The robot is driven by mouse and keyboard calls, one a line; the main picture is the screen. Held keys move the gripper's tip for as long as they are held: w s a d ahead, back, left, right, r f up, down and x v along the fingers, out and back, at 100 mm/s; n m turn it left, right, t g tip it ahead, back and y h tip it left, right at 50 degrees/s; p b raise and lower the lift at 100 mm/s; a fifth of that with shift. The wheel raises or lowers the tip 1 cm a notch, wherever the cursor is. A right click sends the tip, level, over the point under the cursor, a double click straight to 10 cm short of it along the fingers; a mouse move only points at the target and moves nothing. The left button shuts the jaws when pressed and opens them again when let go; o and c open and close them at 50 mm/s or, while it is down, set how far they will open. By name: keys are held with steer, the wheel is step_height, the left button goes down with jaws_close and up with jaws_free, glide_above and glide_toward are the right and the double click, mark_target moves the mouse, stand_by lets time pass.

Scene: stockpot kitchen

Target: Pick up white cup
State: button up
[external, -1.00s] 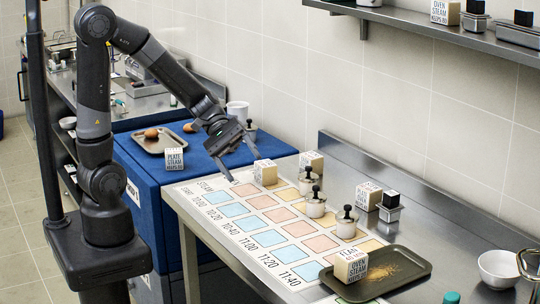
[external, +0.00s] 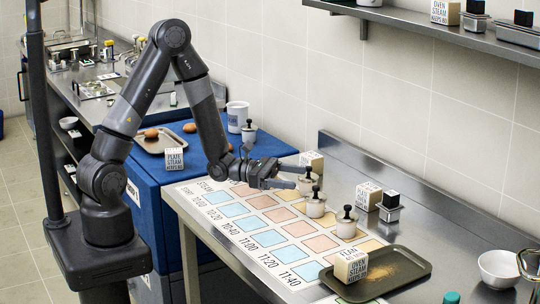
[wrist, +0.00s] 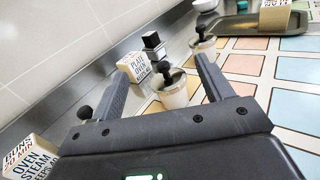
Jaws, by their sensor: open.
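Several white cups with black-knobbed lids stand on the printed timetable (external: 236,210). My gripper (external: 297,177) is open and reaches low over the table from the left. In the wrist view one white cup (wrist: 173,95) shows between the open fingers of my gripper (wrist: 160,68). Another cup (wrist: 203,48) is beyond the right finger. A black knob (wrist: 84,112) shows by the left finger, its cup hidden. Contact cannot be told.
Labelled blocks (external: 312,163) (external: 369,196) stand along the back near the wall. A dark tray (external: 405,270) with brown powder and a white bowl (external: 498,268) are at the right. Another lidded cup (external: 249,133) and a tray of eggs (external: 150,143) are on the blue unit.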

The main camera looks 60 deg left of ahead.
mark_target(306, 197)
step_height(306, 197, down, 6)
steer(key=shift+r, duration=0.15)
steer(key=shift+w+d, duration=0.4)
steer(key=shift+d, duration=0.15)
steer(key=shift+x, duration=3.1)
steer(key=shift+r, duration=0.1)
steer(key=c, duration=1.2)
steer(key=shift+c, duration=0.2)
